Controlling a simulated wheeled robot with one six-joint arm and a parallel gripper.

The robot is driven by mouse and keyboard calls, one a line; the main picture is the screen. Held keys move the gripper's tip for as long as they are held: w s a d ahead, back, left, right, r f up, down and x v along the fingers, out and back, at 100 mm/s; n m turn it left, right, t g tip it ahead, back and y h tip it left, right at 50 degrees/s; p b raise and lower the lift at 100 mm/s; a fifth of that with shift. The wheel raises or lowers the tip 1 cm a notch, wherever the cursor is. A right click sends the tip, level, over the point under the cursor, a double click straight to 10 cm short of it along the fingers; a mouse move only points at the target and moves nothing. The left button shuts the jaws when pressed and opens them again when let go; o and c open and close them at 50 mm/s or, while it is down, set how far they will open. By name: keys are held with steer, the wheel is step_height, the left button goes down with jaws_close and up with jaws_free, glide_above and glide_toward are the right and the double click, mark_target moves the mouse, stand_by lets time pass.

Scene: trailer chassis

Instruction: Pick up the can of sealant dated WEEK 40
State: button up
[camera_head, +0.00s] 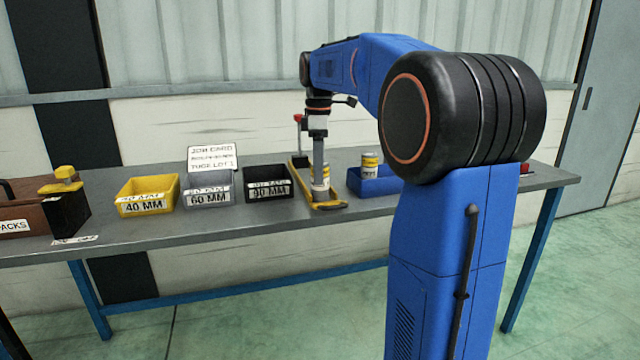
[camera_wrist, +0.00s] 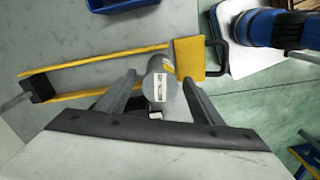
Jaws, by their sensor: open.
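One can (camera_head: 321,183) with a white and yellow label stands upright at a yellow-framed tool on the bench; its grey top with a small white label also shows in the wrist view (camera_wrist: 158,88). My gripper (camera_head: 320,188) points down over this can, with its open fingers on either side of it in the wrist view (camera_wrist: 159,82). I cannot tell whether the fingers touch it. A second can (camera_head: 370,161) with a yellow and white label stands in the blue bin (camera_head: 384,186). No week date is readable on either can.
The yellow-framed tool (camera_head: 328,206) lies close around the can. Black (camera_head: 268,192), grey (camera_head: 208,199) and yellow (camera_head: 147,208) bins line the bench to the left, with a sign (camera_head: 212,157) behind. A brown box (camera_head: 28,220) sits at far left. The bench front is mostly clear.

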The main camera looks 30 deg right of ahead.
mark_target(319, 193)
steer(key=shift+f, duration=1.95)
steer(key=shift+c, duration=0.3)
steer(key=c, duration=1.2)
steer(key=shift+c, duration=0.2)
steer(key=shift+r, duration=0.15)
